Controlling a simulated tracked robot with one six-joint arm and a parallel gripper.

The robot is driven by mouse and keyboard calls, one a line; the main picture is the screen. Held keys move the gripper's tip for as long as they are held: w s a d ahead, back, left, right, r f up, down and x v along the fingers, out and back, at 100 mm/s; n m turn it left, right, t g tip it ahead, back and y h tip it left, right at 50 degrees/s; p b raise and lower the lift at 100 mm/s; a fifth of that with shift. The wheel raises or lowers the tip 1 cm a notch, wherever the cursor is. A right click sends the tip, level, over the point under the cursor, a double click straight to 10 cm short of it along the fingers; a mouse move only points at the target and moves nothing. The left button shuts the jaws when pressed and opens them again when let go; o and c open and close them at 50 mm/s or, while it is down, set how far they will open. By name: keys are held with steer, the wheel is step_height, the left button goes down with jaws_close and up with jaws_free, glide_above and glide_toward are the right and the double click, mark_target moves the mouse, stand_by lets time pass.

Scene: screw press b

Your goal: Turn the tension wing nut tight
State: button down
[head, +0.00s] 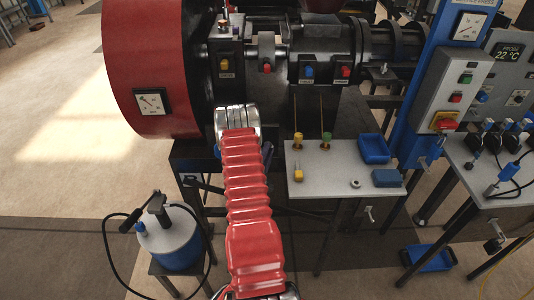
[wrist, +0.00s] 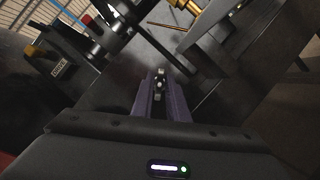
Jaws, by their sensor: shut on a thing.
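In the wrist view my gripper (wrist: 159,88) reaches forward with its two purple-grey fingers close together. They are shut on a small bright metal piece, the tension wing nut (wrist: 159,84), whose pale parts show between the fingertips. Its wings and thread are too small and too covered to make out, and I cannot tell how far it is turned. In the head view my red-sleeved arm and silver wrist hide the fingers and the nut, in front of the dark press frame (head: 315,105).
A large red flywheel (head: 150,60) stands left of my wrist. A grey side table (head: 330,185) with a blue tray (head: 374,149) and small parts is to the right. A blue-and-white canister (head: 172,240) with a hose stands at lower left. Dark metal surrounds the fingers closely.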

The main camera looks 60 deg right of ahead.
steer(key=shift+d+m, duration=0.15)
steer(key=shift+m, duration=0.15)
steer(key=m+y, duration=0.2)
steer(key=m, duration=0.3)
steer(key=m+y, duration=0.2)
steer(key=m, duration=0.2)
steer(key=m+y, duration=0.1)
steer(key=m, duration=0.4)
steer(key=shift+s+m+y, duration=0.15)
steer(key=shift+m+y, duration=0.15)
steer(key=shift+y, duration=0.1)
stand_by(0.3)
steer(key=c, duration=1.9)
jaws_free()
steer(key=shift+o, duration=0.2)
